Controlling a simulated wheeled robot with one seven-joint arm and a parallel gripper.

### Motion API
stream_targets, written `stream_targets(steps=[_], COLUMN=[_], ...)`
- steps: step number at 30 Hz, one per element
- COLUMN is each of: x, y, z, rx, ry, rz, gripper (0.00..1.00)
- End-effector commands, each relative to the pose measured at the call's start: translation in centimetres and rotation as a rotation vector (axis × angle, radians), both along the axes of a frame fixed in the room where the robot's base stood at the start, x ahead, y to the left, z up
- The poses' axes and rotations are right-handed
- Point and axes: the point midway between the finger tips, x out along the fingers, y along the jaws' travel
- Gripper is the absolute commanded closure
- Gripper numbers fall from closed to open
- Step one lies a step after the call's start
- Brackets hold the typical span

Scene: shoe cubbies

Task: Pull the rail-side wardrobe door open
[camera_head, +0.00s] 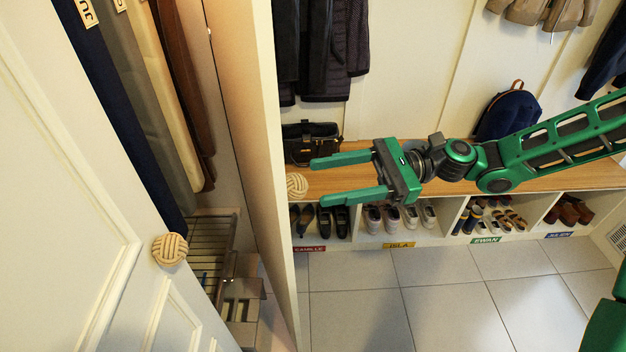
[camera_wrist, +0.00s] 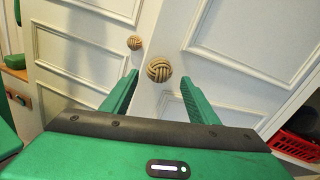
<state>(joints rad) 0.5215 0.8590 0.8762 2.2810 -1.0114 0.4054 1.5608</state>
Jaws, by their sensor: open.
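Two white wardrobe doors show, each with a woven, rope-like round knob. In the head view one panelled door (camera_head: 85,200) fills the left side with its knob (camera_head: 170,249). The other door (camera_head: 255,150) is seen nearly edge-on, with its knob (camera_head: 297,186) on its right face. A gap between them shows the wardrobe inside, with hanging clothes (camera_head: 140,90). My gripper (camera_head: 317,181) is open and empty, pointing left at the second door's knob, just short of it. In the wrist view this knob (camera_wrist: 158,70) appears between my fingers; the other knob (camera_wrist: 135,42) is farther off.
A wooden bench (camera_head: 370,178) with shoe cubbies runs along the back wall. A black bag (camera_head: 310,145) and a navy backpack (camera_head: 508,115) stand on it. Coats (camera_head: 325,50) hang above. Tiled floor (camera_head: 440,300) is clear in front. A red crate (camera_wrist: 298,140) shows in the wrist view.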

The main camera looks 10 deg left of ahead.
Motion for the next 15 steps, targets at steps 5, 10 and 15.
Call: stream_targets(steps=[5,10,15], x=[-1.1,-1.6,-1.6], y=[2.3,3.4,3.6], z=[0.0,0.0,0.0], rx=[-0.001,0.000,-0.001], ry=[0.001,0.000,0.000], rz=[0.002,0.001,-0.001], gripper=[0.46,0.46,0.46])
